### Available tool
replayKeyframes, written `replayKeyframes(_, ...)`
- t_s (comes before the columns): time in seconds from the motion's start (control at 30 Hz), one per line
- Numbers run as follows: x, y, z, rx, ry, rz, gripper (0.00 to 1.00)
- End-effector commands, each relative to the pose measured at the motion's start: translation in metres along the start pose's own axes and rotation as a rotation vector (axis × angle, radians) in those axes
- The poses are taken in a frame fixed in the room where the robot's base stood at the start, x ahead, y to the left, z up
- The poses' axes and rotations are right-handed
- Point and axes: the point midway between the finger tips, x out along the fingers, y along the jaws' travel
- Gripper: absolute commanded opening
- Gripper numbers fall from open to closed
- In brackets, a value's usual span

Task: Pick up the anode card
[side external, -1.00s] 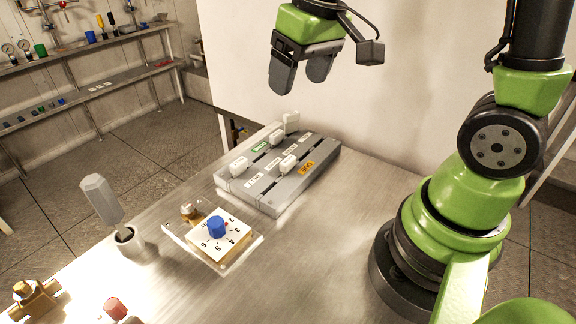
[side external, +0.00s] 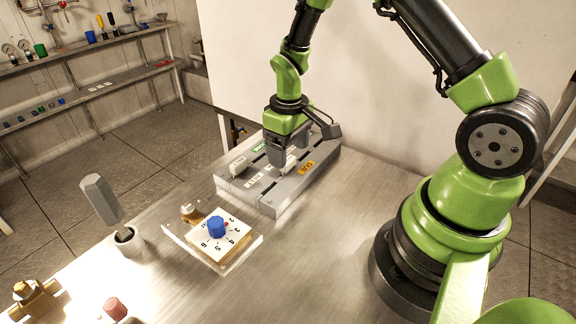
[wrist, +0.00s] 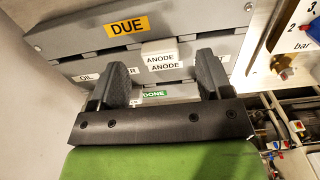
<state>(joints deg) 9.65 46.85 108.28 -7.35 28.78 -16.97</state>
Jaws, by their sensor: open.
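The anode card (wrist: 162,57) is a small white block lettered ANODE, set in the grey slotted board (wrist: 215,42). In the wrist view it lies between and just beyond my gripper's two dark fingertips (wrist: 163,66), with gaps on both sides. My gripper (side external: 278,160) is open, pointing down low over the board in the side view. There, the white card (side external: 291,160) by its fingers is partly hidden. The board (side external: 270,207) carries an orange DUE label (side external: 306,168) and a green DONE label (wrist: 154,94).
Another white card (side external: 239,166) stands at the board's left. A numbered plate with a blue knob (side external: 216,227) sits in front. A grey-handled tool stands in a cup (side external: 128,243). The bench's right-middle (side external: 310,250) is clear.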

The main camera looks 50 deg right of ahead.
Motion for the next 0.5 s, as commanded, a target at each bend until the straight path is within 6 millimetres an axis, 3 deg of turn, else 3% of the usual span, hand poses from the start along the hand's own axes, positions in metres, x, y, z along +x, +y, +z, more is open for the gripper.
replayKeyframes(0.2, 0.031, 0.000, -0.002, 0.002, -0.003, -0.001, 0.72)
replayKeyframes(0.5, 0.036, 0.000, -0.003, 0.001, 0.000, 0.000, 0.72)
